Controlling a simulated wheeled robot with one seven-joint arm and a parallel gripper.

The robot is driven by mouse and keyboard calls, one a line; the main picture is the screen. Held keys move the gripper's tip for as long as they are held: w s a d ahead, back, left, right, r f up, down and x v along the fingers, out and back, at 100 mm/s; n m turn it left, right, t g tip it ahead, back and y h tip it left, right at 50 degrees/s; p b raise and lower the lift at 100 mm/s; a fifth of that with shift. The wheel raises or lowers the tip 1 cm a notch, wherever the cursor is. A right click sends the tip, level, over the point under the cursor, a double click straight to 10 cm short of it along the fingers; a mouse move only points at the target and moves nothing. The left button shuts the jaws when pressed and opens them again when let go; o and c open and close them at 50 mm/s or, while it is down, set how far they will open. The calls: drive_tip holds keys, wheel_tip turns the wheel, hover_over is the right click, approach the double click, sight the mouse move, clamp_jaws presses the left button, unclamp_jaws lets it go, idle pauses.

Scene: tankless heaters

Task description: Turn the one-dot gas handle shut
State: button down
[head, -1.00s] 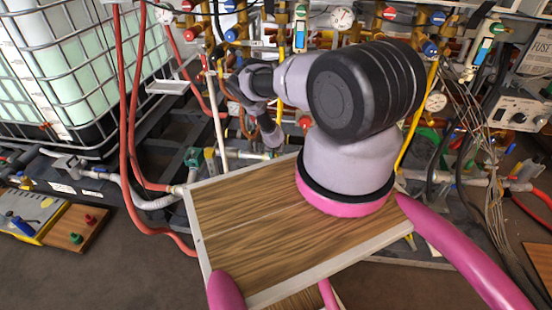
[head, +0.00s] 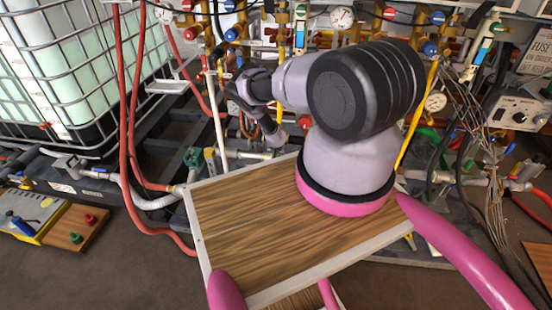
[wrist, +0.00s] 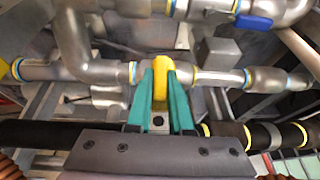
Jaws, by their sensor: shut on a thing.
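In the wrist view, the teal fingers of my gripper (wrist: 160,80) are closed around a yellow handle (wrist: 160,69). The handle sits at a metal pipe run and shows between and just above the fingertips. No dot mark can be made out on it, so I cannot tell from the frames which handle it is. In the head view, my own arm hides the gripper and the held handle.
A blue-handled valve (wrist: 254,20) is on the pipe above right in the wrist view. A dark pipe (wrist: 60,133) crosses close below the fingers. In the head view, red hoses (head: 127,120) and a caged tank (head: 75,60) stand left; loose wires (head: 465,110) hang right.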

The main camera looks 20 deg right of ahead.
drive_tip(key=shift+d+r+m+t+y, duration=0.1)
drive_tip(key=shift+d+m+t+y, duration=0.05)
drive_tip(key=shift+t+y, duration=0.4)
drive_tip(key=shift+d+m+t+y, duration=0.15)
drive_tip(key=shift+t+y, duration=0.2)
drive_tip(key=shift+y, duration=0.3)
drive_tip(key=shift+w+m+t+y, duration=0.15)
drive_tip(key=shift+m+t+y, duration=0.25)
drive_tip(key=shift+t+y, duration=0.7)
drive_tip(key=shift+r, duration=0.1)
drive_tip(key=c, duration=0.8)
unclamp_jaws()
drive_tip(key=shift+s, duration=0.25)
drive_tip(key=v, duration=1)
drive_tip(key=shift+d+r, duration=0.15)
drive_tip(key=shift+d, duration=0.1)
